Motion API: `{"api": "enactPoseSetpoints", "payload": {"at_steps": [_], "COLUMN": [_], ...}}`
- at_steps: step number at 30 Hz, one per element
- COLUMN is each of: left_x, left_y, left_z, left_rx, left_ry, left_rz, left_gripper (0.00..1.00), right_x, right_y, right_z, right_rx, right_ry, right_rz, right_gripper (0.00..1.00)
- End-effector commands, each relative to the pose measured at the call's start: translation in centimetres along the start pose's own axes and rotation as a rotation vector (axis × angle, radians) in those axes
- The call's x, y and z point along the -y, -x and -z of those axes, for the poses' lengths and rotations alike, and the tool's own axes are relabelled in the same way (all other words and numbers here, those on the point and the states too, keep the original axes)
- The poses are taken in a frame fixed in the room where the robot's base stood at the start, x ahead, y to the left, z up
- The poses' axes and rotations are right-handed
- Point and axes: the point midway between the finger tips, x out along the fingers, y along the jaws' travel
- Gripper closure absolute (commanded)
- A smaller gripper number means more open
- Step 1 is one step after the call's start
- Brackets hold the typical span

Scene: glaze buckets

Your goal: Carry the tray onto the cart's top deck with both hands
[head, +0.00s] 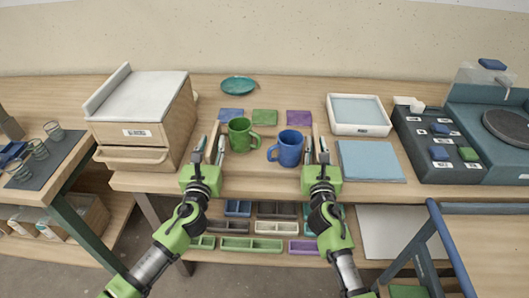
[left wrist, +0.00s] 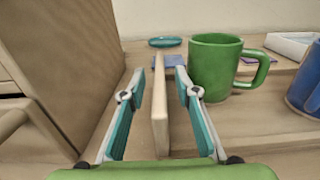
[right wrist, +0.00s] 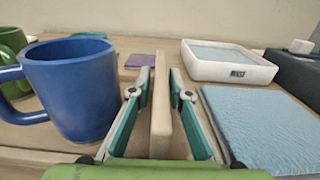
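The light wooden tray (head: 246,162) lies on the workbench and carries a green mug (head: 240,135) and a blue mug (head: 287,149). My left gripper (head: 208,151) is open, with its fingers on either side of the tray's left end wall (left wrist: 159,108); gaps show on both sides. My right gripper (head: 316,151) is open around the right end wall (right wrist: 161,108), also with gaps. The wooden top of the blue-framed cart (head: 490,245) shows at the lower right, partly cut off.
A wooden drawer box (head: 150,115) stands close left of the tray. A light-blue pad (head: 371,162), a white framed basin (head: 359,115) and a dark control unit (head: 438,145) lie to the right. A teal dish (head: 239,85) is behind. The cart's visible top is clear.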

Motion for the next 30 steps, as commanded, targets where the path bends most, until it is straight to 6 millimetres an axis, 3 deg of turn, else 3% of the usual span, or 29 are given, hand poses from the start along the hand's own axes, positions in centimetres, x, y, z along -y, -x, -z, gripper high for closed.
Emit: {"api": "enactPoseSetpoints", "payload": {"at_steps": [13,15,17,30], "left_x": [-0.01,-0.02,-0.02,-0.03], "left_y": [-1.01,-1.00,-1.00,-1.04], "left_z": [-0.01,-0.01,-0.01,-0.57], "left_rx": [0.000,0.000,0.000,0.004], "left_ry": [0.000,0.000,0.000,0.000], "left_rz": [0.000,0.000,0.000,0.000], "left_gripper": [0.71,0.86,1.00,1.00], "right_x": [-0.04,-0.04,-0.03,-0.06], "right_y": [-0.99,-0.98,-0.98,-1.02], "right_z": [0.02,0.02,0.02,-0.55], "right_rx": [-0.001,-0.001,-0.001,0.004], "right_ry": [0.000,0.000,0.000,0.000], "right_rz": [0.000,0.000,0.000,-0.001], "right_gripper": [0.82,0.98,1.00,1.00]}}
